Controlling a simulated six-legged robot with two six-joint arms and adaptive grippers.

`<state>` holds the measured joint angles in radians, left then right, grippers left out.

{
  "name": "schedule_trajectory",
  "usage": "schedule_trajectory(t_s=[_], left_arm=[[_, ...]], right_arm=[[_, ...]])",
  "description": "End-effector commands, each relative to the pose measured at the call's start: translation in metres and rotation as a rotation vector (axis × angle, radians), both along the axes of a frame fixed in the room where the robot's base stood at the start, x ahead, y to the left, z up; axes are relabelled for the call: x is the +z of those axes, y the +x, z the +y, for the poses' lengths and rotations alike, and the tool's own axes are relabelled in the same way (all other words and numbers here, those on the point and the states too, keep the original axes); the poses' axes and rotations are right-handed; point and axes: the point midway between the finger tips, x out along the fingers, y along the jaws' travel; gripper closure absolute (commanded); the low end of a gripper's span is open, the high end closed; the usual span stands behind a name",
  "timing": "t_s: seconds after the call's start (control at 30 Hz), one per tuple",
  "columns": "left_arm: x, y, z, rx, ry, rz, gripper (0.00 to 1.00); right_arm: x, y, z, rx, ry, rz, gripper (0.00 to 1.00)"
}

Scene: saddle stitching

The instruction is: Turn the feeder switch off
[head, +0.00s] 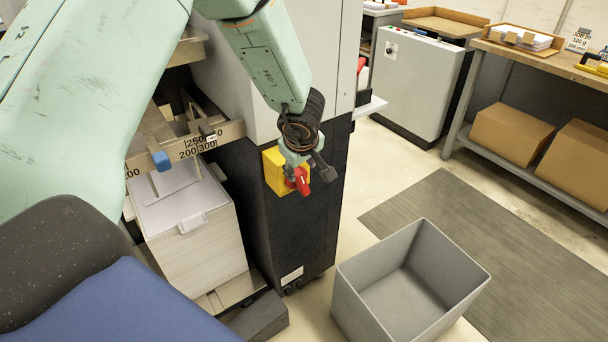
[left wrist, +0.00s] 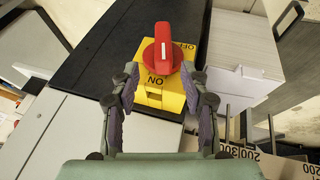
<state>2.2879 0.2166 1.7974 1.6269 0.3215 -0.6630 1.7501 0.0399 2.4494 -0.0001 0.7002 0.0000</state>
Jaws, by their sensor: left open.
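The feeder switch is a red rotary knob (left wrist: 163,50) on a yellow box (head: 272,172), fixed to the dark lower side of the machine. In the left wrist view the knob's grip lies in line with the ON label, and the OFF label is to its right. My left gripper (head: 302,168) is in front of the switch and partly hides it in the head view; the red knob also shows there (head: 301,181). In the left wrist view its open fingers (left wrist: 160,72) are on both sides of the yellow box's lower part. Contact cannot be told. My right gripper is not in view.
A paper stack (head: 190,225) stands on the feeder left of the switch, below a numbered scale bar (head: 215,138). A grey open bin (head: 372,300) stands on the floor at right. A grey cabinet (head: 415,85) and a bench with boxes are farther back.

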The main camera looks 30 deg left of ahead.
Motion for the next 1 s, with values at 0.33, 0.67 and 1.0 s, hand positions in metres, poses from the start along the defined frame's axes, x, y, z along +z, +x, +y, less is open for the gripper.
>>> schedule_trajectory(t_s=[0.33,0.67,1.0], left_arm=[[-0.046,0.012,0.011,-0.004,-0.003,0.003,0.55],[-0.069,0.025,0.018,-0.004,-0.004,0.002,0.55],[-0.069,0.028,0.019,-0.004,-0.003,0.001,0.62]], right_arm=[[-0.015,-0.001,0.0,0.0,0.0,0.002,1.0],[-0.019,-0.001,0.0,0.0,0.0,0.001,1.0],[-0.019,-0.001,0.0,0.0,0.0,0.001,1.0]])
